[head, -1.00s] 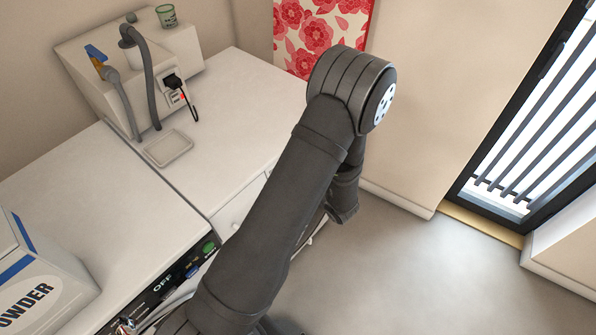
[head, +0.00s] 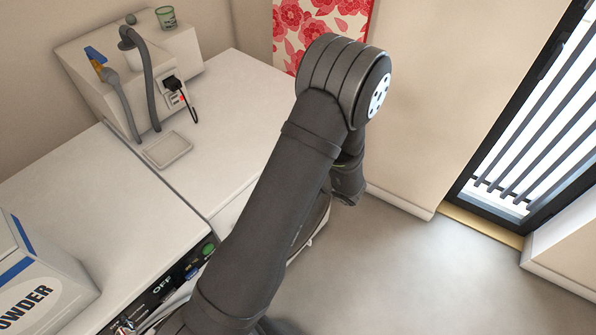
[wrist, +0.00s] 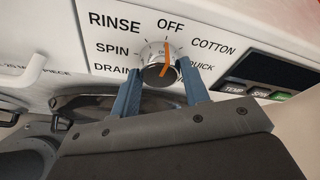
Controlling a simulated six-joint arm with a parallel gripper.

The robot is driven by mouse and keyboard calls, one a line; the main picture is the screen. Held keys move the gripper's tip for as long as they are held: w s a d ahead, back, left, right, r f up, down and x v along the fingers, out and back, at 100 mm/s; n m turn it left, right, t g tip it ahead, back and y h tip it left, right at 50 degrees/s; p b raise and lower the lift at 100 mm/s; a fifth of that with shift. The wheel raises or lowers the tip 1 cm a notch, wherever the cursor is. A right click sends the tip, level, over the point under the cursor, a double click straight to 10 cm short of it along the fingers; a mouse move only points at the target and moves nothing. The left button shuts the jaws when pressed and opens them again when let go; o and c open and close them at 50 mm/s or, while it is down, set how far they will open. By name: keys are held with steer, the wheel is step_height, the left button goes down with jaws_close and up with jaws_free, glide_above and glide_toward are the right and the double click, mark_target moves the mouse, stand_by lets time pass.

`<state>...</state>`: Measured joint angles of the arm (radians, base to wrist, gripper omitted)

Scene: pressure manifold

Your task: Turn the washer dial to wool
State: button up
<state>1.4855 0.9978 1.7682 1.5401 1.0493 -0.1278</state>
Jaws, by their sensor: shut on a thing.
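The washer dial (wrist: 157,72) is a round silver knob with an orange pointer on a white panel in the wrist view. The pointer is upright, leaning slightly right, towards the OFF label (wrist: 170,27). Around it I read RINSE, SPIN, DRAIN, COTTON and QUICK. No wool label is readable; the area below the dial is hidden by my gripper. My gripper (wrist: 160,77) has its two blue fingers on either side of the dial, shut on it. In the head view the dial and fingers are hidden behind my arm.
The wrist view shows a dark display (wrist: 275,68) with TEMP and SPIN buttons to the right. In the head view, a powder box (head: 45,270) stands on the white counter (head: 100,195), with a shallow tray (head: 168,150) behind. Open floor (head: 410,270) lies at the right.

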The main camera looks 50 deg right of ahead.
steer(key=m+y, duration=0.1)
steer(key=m, duration=0.2)
steer(key=m+y, duration=0.1)
steer(key=m, duration=0.1)
steer(key=shift+d+m, duration=0.15)
steer(key=shift+m, duration=0.25)
steer(key=m+y, duration=0.1)
steer(key=m, duration=0.2)
steer(key=shift+d+f, duration=0.1)
steer(key=m+y, duration=0.1)
steer(key=m, duration=0.2)
steer(key=shift+t, duration=0.4)
steer(key=m+t+y, duration=0.1)
steer(key=m, duration=0.4)
steer(key=shift+f, duration=0.15)
steer(key=m+t, duration=0.1)
steer(key=m, duration=0.5)
steer(key=shift+s+f+t, duration=0.1)
steer(key=shift+t, duration=0.3)
steer(key=shift+m, duration=0.3)
steer(key=o, duration=1)
